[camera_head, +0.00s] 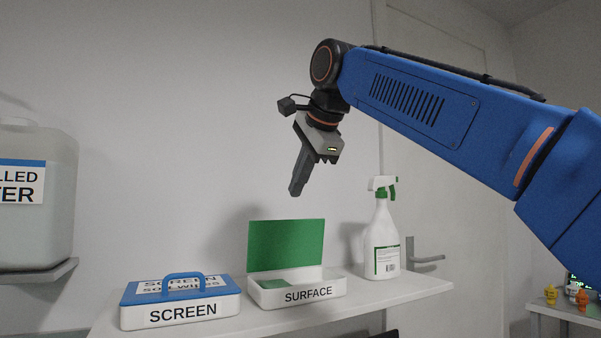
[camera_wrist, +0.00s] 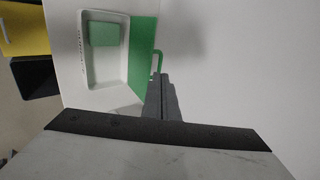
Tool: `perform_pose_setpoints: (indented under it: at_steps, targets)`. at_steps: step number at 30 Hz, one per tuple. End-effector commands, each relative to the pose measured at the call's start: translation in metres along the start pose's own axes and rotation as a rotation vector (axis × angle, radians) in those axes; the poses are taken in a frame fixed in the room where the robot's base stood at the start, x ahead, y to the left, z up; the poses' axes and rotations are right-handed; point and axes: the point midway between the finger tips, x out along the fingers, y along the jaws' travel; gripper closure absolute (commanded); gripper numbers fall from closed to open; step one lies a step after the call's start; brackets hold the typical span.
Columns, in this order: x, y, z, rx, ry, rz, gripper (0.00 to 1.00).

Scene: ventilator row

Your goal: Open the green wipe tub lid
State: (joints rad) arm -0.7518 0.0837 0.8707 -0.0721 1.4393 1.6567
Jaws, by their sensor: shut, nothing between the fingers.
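The green wipe tub, labelled SURFACE (camera_head: 308,294), stands on the white shelf. Its green lid (camera_head: 286,244) stands upright at the back, open. In the wrist view the lid (camera_wrist: 143,50) shows edge-on with a green handle loop, and the tub's white wall (camera_wrist: 84,66) surrounds a green block, perhaps wipes (camera_wrist: 104,34). My gripper (camera_head: 295,192) is shut and empty, pointing down above the lid and apart from it in the head view. In the wrist view its fingers (camera_wrist: 161,80) overlap the handle's lower end.
A blue-lidded SCREEN tub (camera_head: 180,302) stands left of the green tub. A white spray bottle (camera_head: 382,243) stands to its right. A large container (camera_head: 38,225) sits on another shelf at far left.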

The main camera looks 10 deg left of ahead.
Motion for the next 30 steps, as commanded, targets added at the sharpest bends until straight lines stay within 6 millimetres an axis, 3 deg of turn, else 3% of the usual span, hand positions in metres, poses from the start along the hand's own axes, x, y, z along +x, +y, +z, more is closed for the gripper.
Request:
perform_pose_setpoints:
  at_steps: [9,15,30]
  targets:
    - [0.055,0.0,0.0,0.0,0.0,0.001,1.0]
    - [0.076,0.0,0.0,0.0,0.0,0.0,1.0]
    - [0.084,0.0,0.0,0.0,-0.001,-0.001,1.0]
